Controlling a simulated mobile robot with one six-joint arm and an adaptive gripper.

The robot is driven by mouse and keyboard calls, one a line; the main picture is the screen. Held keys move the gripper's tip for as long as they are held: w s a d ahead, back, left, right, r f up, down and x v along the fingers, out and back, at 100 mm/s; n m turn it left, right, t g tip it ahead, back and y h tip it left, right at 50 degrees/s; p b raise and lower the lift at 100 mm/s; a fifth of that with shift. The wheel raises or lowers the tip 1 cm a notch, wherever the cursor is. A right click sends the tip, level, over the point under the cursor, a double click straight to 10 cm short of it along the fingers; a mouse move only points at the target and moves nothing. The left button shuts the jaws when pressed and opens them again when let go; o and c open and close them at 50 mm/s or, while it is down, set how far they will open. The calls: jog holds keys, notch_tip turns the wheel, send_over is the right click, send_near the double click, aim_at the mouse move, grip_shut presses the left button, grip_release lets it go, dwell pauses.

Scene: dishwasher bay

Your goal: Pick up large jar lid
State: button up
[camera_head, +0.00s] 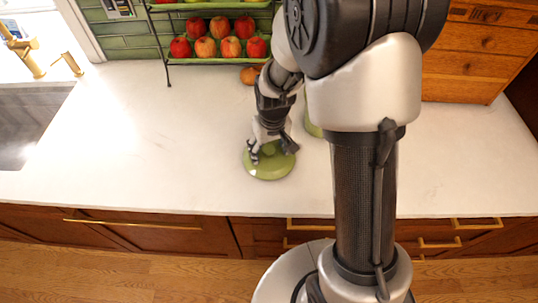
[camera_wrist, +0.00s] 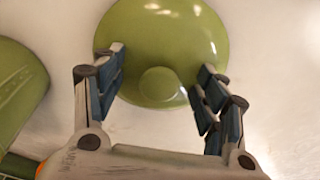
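The large jar lid (camera_head: 270,167) is a round, glossy green disc lying on the white counter near its front edge. In the wrist view the lid (camera_wrist: 165,35) shows with a round knob (camera_wrist: 160,86) at its middle. My gripper (camera_head: 268,152) is over the lid in the head view. In the wrist view my gripper (camera_wrist: 160,83) has its two fingers spread wide, one on each side of the knob, with clear gaps to it. Nothing is held. Whether the fingertips touch the lid's surface cannot be told.
A green jar (camera_wrist: 18,90) stands left of the lid in the wrist view; it shows partly behind my arm in the head view (camera_head: 313,128). A fruit rack (camera_head: 218,47), a wooden drawer box (camera_head: 470,50) and a sink (camera_head: 30,120) surround the counter. The counter's left middle is clear.

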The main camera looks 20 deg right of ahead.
jog(key=shift+s, duration=0.15)
jog(key=c, duration=0.7)
jog(key=shift+c, duration=0.6)
